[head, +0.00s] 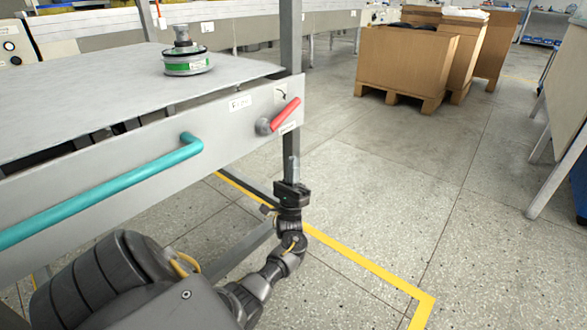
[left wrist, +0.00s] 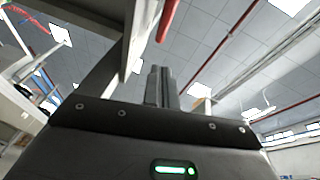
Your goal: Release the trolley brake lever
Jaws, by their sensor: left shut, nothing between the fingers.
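The red brake lever (head: 284,115) sits on a grey pivot at the right end of the trolley's front panel (head: 225,135). It slants up to the right. My left gripper (head: 291,158) is just below the lever, with its fingers pointing up, shut and empty. A gap shows between the fingertips and the lever in the head view. In the left wrist view the shut fingers (left wrist: 161,86) point up, and a red bar that looks like the lever (left wrist: 168,20) is beyond them. My right gripper is in neither view.
A teal handle bar (head: 105,190) runs along the trolley's front. A hub motor (head: 187,62) with a green band stands on the trolley top (head: 90,95). A grey post (head: 291,40) rises behind the lever.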

